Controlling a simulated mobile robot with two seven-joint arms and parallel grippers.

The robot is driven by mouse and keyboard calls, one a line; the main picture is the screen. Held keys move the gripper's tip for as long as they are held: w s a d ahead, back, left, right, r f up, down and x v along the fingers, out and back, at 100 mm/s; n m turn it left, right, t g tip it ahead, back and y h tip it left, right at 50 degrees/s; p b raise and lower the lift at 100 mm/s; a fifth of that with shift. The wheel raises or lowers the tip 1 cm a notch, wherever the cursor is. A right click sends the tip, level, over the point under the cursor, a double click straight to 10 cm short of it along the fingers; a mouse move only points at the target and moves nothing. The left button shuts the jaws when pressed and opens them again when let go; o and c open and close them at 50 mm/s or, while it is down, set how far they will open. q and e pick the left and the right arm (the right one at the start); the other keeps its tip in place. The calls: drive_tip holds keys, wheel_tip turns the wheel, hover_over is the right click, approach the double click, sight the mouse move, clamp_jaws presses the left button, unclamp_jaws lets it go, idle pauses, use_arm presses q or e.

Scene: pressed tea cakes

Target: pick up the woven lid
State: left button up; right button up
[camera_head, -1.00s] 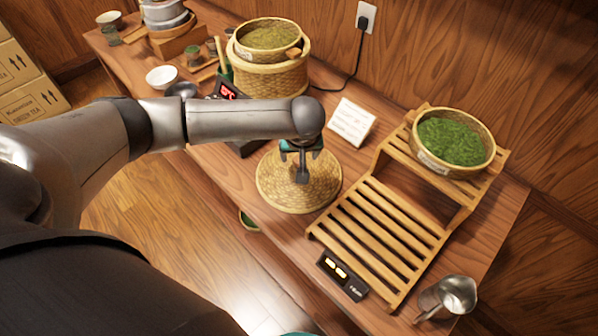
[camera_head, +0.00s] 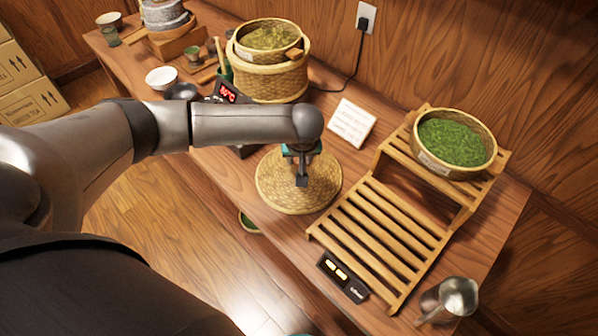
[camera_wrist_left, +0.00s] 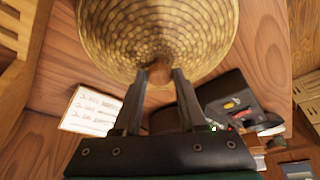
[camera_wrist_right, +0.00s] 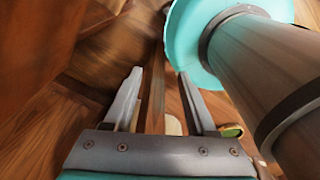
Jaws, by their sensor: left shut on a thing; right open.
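The woven lid (camera_head: 275,190) is a round straw-coloured disc at the front of the wooden table, left of the slatted rack. My left gripper (camera_head: 302,180) comes down over it from above. In the left wrist view the fingers (camera_wrist_left: 160,85) are shut on the lid's small brown knob (camera_wrist_left: 160,70), and the lid's weave (camera_wrist_left: 160,30) fills the top. I cannot tell whether the lid touches the table. My right gripper (camera_wrist_right: 155,85) is open and empty, away from the lid; it shows only in the right wrist view.
The slatted rack (camera_head: 375,228) holds a basket of green leaves (camera_head: 452,143) on its upper step. A tall woven basket (camera_head: 270,82) stands behind the lid, near a dark device with a red display (camera_head: 228,91). A white card (camera_head: 351,122) and metal jug (camera_head: 455,297) are nearby.

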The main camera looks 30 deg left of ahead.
use_arm(q)
clamp_jaws()
idle(0.7)
